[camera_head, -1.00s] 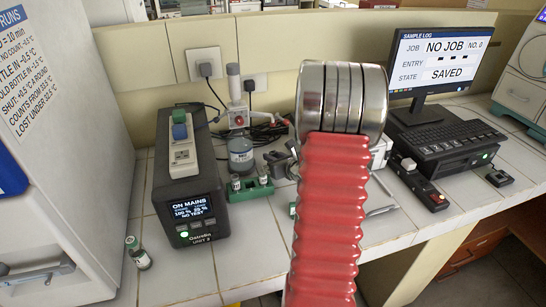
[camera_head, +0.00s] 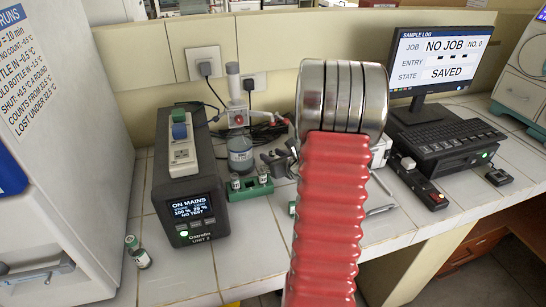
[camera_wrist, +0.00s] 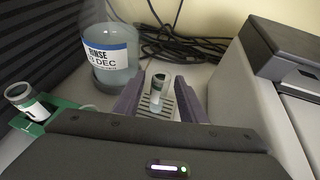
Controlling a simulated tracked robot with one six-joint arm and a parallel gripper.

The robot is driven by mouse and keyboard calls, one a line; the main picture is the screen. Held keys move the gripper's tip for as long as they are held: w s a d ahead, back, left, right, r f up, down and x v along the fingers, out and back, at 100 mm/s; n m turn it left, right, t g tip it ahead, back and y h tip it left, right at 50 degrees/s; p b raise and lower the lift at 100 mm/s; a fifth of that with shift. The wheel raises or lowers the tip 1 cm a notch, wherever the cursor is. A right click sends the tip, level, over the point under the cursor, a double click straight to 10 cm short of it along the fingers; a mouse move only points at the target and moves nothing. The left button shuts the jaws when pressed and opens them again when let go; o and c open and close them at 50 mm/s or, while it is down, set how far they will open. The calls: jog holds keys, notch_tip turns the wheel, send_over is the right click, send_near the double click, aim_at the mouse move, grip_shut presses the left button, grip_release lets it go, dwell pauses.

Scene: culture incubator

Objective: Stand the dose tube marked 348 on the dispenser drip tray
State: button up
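A small dose tube (camera_wrist: 158,96) with a dark-rimmed top stands on the slotted drip tray (camera_wrist: 146,112) in the wrist view. It looks upright; no number on it is legible. My gripper (camera_wrist: 159,98) is open, with one purple-grey finger on each side of the tube and a visible gap to each. In the head view my gripper (camera_head: 277,160) is mostly hidden behind my red arm. The drip tray lies behind my arm there.
A rinse bottle (camera_wrist: 110,58) stands left of the fingers, with black cables behind. A green rack (camera_head: 250,190) holds vials. A power unit (camera_head: 188,190) stands left of the rack. A grey box (camera_wrist: 255,90) is close on the right.

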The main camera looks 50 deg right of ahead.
jog(key=v, duration=1.1)
jog(key=shift+s+r, duration=0.2)
jog(key=shift+s, duration=0.2)
dwell(0.4)
